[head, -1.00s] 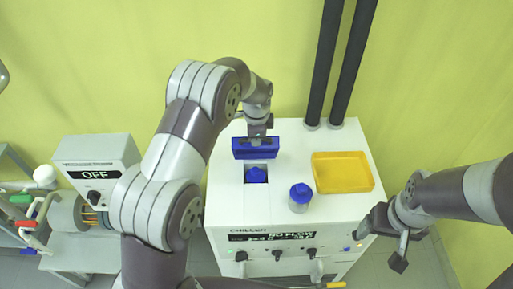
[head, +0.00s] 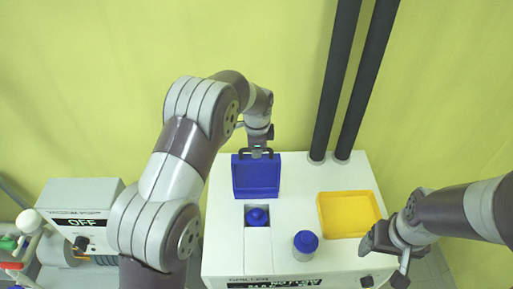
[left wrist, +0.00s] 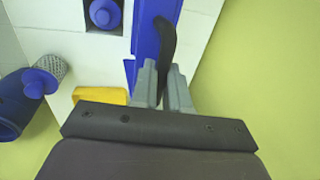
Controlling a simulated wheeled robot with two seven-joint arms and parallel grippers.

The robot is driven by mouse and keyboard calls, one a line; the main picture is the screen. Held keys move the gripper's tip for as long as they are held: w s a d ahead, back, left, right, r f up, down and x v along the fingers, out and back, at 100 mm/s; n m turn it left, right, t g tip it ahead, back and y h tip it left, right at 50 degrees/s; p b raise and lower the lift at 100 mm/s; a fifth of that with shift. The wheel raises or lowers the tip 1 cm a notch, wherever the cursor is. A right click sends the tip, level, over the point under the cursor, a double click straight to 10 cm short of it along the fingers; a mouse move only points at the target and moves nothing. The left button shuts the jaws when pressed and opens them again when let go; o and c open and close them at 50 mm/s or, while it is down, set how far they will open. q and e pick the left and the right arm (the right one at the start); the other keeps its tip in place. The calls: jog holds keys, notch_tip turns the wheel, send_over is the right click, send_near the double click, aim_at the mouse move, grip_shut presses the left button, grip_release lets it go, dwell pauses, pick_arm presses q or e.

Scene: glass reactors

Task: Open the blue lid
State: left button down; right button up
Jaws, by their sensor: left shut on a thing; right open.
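The blue lid (head: 256,177) stands raised at the back of a square opening in the top of the white chiller. My left gripper (head: 257,152) is shut on the lid's dark handle at its upper edge. In the left wrist view the gripper (left wrist: 163,85) closes around the curved black handle (left wrist: 166,45), beside the blue lid (left wrist: 146,38). In the opening below the lid a blue cap (head: 257,216) shows. My right gripper (head: 385,255) is open and empty, right of the chiller's front.
A blue-capped bottle (head: 306,243) and a yellow tray (head: 348,214) stand on the chiller top (head: 285,205), right of the opening. Two dark pipes (head: 349,80) rise at the back. A vacuum pump box (head: 82,212) reading OFF is at the left.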

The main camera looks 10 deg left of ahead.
pick_arm(q)
jog(key=shift+s+f, duration=0.35)
jog(key=shift+f, duration=0.15)
jog(key=c, duration=1.1)
grip_release()
jog(key=shift+w, duration=0.15)
jog(key=shift+r, duration=0.1)
jog(key=shift+r, duration=0.3)
jog(key=r+b, duration=0.1)
jog(key=r, duration=0.1)
jog(key=r+b, duration=0.1)
jog(key=r, duration=0.1)
jog(key=r+b, duration=0.1)
jog(key=r, duration=0.1)
jog(key=shift+s+d, duration=0.1)
jog(key=shift+s, duration=0.2)
jog(key=r+p, duration=0.1)
jog(key=r, duration=0.2)
jog(key=s+r+p, duration=0.1)
jog(key=r+p, duration=0.1)
jog(key=r, duration=0.1)
jog(key=shift+s+d+r, duration=0.1)
jog(key=shift+s+d, duration=0.05)
